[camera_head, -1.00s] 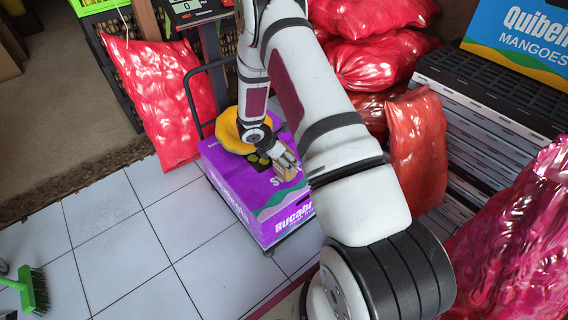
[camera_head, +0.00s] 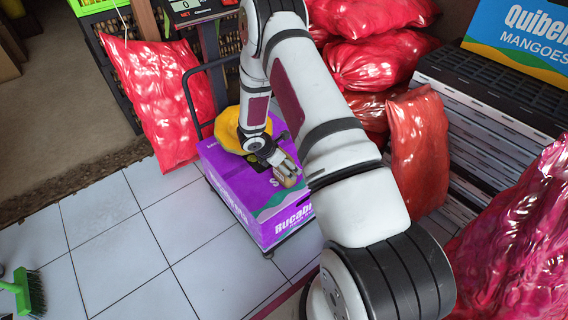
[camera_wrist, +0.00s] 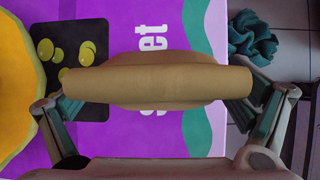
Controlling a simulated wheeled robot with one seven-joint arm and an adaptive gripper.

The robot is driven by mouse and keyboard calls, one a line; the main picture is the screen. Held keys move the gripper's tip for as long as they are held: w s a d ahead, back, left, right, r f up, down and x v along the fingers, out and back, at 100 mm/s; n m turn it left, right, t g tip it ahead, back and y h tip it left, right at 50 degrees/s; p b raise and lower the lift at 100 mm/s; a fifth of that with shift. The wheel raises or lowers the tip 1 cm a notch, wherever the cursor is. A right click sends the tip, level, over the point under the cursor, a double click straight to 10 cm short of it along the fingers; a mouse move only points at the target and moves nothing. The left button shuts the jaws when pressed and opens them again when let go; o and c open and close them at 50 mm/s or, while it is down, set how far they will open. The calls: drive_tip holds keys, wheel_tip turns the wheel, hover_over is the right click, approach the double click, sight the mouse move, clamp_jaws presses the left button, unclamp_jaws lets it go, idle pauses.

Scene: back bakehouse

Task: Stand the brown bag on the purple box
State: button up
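The brown bag (camera_wrist: 158,82) is between the two fingers of my gripper (camera_wrist: 156,98) in the wrist view, one finger at each end. The gripper is closed on it. In the head view my gripper (camera_head: 288,172) and a small part of the bag (camera_head: 289,181) are over the right part of the purple box (camera_head: 228,192). The purple box also shows below the bag in the wrist view (camera_wrist: 165,20). The bag's underside is hidden, so I cannot tell whether it touches the box top.
A yellow item (camera_head: 226,130) lies on the far left part of the box top. The box sits on a low trolley with a dark handle (camera_head: 190,95). Red sacks (camera_head: 162,100) stand around it.

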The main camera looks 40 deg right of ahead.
drive_tip(key=s+a+r+m+h+p, duration=0.1)
drive_tip(key=s+a+r+m+p, duration=0.15)
drive_tip(key=r, duration=1.05)
drive_tip(key=s+a+r+m+p, duration=0.15)
drive_tip(key=a+r, duration=0.25)
drive_tip(key=r, duration=0.9)
drive_tip(key=s+a+r+m, duration=0.3)
drive_tip(key=s+r+m, duration=0.45)
drive_tip(key=r, duration=0.65)
drive_tip(key=s+a+r+m+y, duration=0.2)
drive_tip(key=s+a, duration=0.2)
drive_tip(key=s, duration=0.5)
drive_tip(key=s+a+r+m+y, duration=0.2)
drive_tip(key=s+a, duration=0.3)
drive_tip(key=s, duration=0.3)
drive_tip(key=s+a+r+m+y, duration=0.2)
drive_tip(key=s+a, duration=0.3)
drive_tip(key=s, duration=0.4)
drive_tip(key=shift+s+a+r+y, duration=0.15)
drive_tip(key=shift+s+r+y, duration=0.15)
drive_tip(key=shift+y, duration=0.3)
drive_tip(key=shift+m, duration=0.25)
